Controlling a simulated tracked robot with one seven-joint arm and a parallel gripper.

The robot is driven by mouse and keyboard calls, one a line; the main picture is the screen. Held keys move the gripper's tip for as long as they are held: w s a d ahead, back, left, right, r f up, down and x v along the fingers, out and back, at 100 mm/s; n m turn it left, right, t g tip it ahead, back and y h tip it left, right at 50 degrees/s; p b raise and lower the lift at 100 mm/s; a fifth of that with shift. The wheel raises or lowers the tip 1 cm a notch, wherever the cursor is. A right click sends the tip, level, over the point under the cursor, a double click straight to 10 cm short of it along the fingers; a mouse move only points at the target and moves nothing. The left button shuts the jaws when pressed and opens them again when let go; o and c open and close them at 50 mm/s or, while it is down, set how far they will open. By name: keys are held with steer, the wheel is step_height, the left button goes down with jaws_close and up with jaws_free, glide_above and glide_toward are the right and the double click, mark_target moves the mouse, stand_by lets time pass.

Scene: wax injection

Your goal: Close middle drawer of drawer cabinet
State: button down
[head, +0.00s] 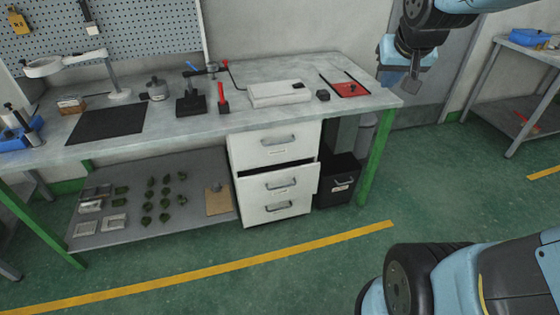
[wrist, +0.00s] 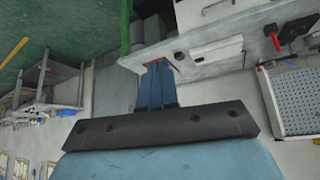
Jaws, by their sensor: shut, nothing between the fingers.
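The white drawer cabinet (head: 232,160) stands under the workbench in the head view. Its middle drawer (head: 291,192) is pulled out partway, with a dark gap showing above its front. It has a grey bar handle (head: 282,183). The top drawer (head: 256,151) and the bottom drawer look shut. My gripper (head: 412,82) is raised at the upper right, beyond the bench's right end and well apart from the cabinet. In the wrist view, my gripper's blue fingers (wrist: 157,68) are together and empty.
The workbench (head: 165,125) carries a white box (head: 280,93), a red tray (head: 350,88) and tools. A green bench leg (head: 376,160) and a black bin (head: 338,182) stand right of the cabinet. The floor (head: 330,260) before the drawers is clear.

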steer(key=w+a+f+t+y, duration=0.1)
steer(key=w+a+f, duration=0.1)
steer(key=w+f, duration=0.6)
steer(key=w+a+f+t, duration=0.15)
steer(key=w+f, duration=0.25)
steer(key=w, duration=0.7)
steer(key=w+a+f+m+y, duration=0.1)
steer(key=w+a+f, duration=0.25)
steer(key=f, duration=0.25)
steer(key=w+a+f+t+y, duration=0.1)
steer(key=w+a+f+y, duration=0.1)
steer(key=w+f, duration=0.3)
steer(key=w+a+f+m+y, duration=0.1)
steer(key=w+a+f, duration=0.1)
steer(key=f, duration=0.4)
steer(key=m+t+y, duration=0.3)
steer(key=m+t, duration=0.1)
steer(key=m, duration=0.3)
glide_toward(279, 173)
step_height(279, 173, up, 6)
steer(key=s+f+m+t+h, duration=0.3)
steer(key=s+f+m, duration=0.2)
steer(key=s+f, duration=0.3)
steer(key=x, duration=1.4)
steer(key=shift+a+r, duration=0.15)
steer(key=shift+r, duration=0.05)
